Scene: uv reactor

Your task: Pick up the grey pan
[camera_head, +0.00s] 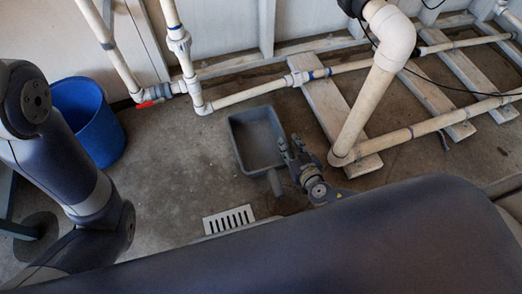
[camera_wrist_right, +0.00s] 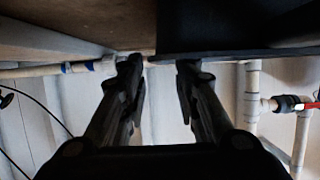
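The grey pan (camera_head: 239,154), a rectangular dustpan-like tray with a short handle (camera_head: 275,184), lies on the concrete floor in the head view. My right gripper (camera_head: 291,148) is just right of the pan, its fingers beside the pan's right rim. I cannot tell whether they touch it. In the right wrist view the two fingers (camera_wrist_right: 159,68) are apart with nothing visible between them. The dark pan (camera_wrist_right: 235,28) fills the upper right there, close beyond the fingertips. My left arm shows at the left of the head view, but its gripper is out of view.
A blue bucket (camera_head: 90,121) stands at the left by the wall. White pipes (camera_head: 250,92) run along the back, and a thick pipe (camera_head: 362,108) rises right of my gripper near wooden slats (camera_head: 325,104). A floor drain grate (camera_head: 229,219) lies in front. Floor left of the pan is clear.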

